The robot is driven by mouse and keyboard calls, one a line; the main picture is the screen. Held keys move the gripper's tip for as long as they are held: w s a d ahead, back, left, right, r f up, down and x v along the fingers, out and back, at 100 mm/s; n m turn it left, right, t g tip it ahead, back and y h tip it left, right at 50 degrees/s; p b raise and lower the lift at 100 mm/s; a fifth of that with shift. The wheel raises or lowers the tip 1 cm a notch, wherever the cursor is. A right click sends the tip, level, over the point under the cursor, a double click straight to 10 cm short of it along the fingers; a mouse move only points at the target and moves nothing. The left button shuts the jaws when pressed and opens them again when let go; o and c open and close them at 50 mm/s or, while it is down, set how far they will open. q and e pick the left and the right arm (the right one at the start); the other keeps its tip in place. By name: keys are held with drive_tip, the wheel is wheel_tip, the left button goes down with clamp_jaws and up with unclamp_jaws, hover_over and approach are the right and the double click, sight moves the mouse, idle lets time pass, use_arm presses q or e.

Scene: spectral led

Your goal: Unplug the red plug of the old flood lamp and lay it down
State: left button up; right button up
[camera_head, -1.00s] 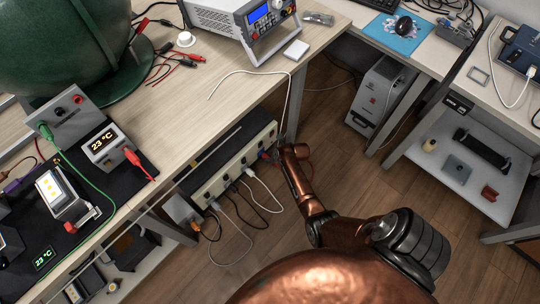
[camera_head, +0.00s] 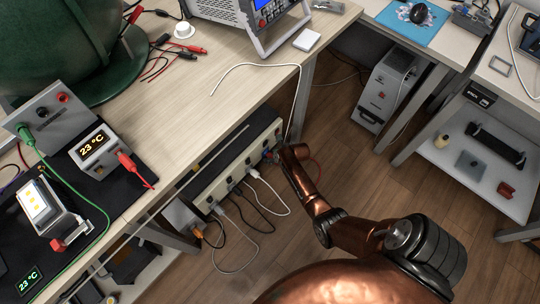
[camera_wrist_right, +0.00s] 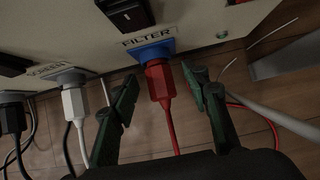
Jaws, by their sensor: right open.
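A red plug (camera_wrist_right: 158,82) sits in a blue socket (camera_wrist_right: 155,52) under the label "FILTER" in the right wrist view, its red cord running down. My right gripper (camera_wrist_right: 162,76) is open, with one dark finger on each side of the plug and visible gaps between. In the head view my right gripper (camera_head: 277,157) is at the right end of the cream power strip (camera_head: 205,192), below the table edge, and mostly hides the plug. A small lamp with lit yellow LEDs (camera_head: 41,202) stands on the black mat at left. My left gripper is out of view.
White and black plugs (camera_wrist_right: 74,102) fill sockets left of the red one. A grey cable (camera_wrist_right: 270,115) and a table leg (camera_wrist_right: 285,62) are close on the right. The wooden floor (camera_head: 330,125) beyond the strip is mostly clear. The bench (camera_head: 175,110) overhangs the strip.

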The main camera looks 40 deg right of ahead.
drive_tip(key=shift+c, duration=0.2)
clamp_jaws()
idle(0.8)
